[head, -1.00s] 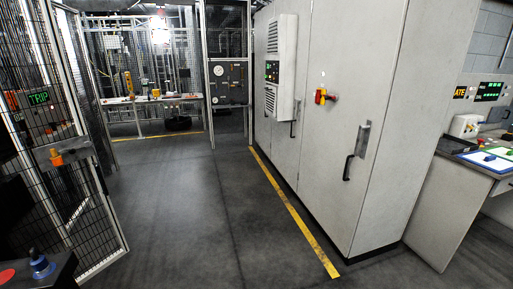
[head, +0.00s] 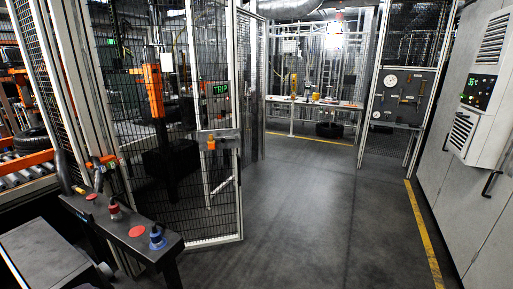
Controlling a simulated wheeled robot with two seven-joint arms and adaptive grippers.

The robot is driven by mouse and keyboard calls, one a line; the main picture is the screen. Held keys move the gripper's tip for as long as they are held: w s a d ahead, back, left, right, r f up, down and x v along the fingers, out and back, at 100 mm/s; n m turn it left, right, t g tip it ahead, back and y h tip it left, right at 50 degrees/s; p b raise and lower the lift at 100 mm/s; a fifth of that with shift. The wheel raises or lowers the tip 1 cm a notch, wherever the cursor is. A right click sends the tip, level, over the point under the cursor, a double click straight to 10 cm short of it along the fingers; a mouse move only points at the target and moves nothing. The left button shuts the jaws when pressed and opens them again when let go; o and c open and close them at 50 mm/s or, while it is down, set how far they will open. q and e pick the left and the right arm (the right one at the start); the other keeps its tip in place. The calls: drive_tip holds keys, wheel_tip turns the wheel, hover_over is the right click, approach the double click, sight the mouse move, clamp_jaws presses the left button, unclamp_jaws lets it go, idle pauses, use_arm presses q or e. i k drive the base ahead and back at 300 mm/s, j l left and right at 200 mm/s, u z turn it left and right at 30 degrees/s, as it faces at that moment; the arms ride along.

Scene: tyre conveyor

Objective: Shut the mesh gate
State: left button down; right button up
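The mesh gate (head: 205,205) stands left of centre in the head view, a black mesh panel in a pale metal frame. It stands swung out over the floor, at an angle to the fence. A grey latch plate with an orange knob (head: 211,143) sits on its free edge at mid height, below a green lit "TRIP" sign (head: 221,88). Neither of my grippers shows in the head view.
A dark stand (head: 130,238) with red discs and blue and red knobs stands in front of the gate at lower left. A roller conveyor (head: 28,165) with a tyre lies behind the fence. Grey cabinets (head: 480,130) line the right. The floor between is clear.

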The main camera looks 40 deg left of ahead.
sight(85, 21)
drive_tip(key=i+u, duration=0.25)
drive_tip(key=i, duration=0.25)
drive_tip(key=i+u, duration=0.3)
drive_tip(key=i, duration=0.2)
drive_tip(key=i+l+u, duration=0.1)
drive_tip(key=i+u, duration=0.15)
drive_tip(key=i, duration=0.3)
drive_tip(key=i+l+u, duration=0.25)
drive_tip(key=i, duration=0.2)
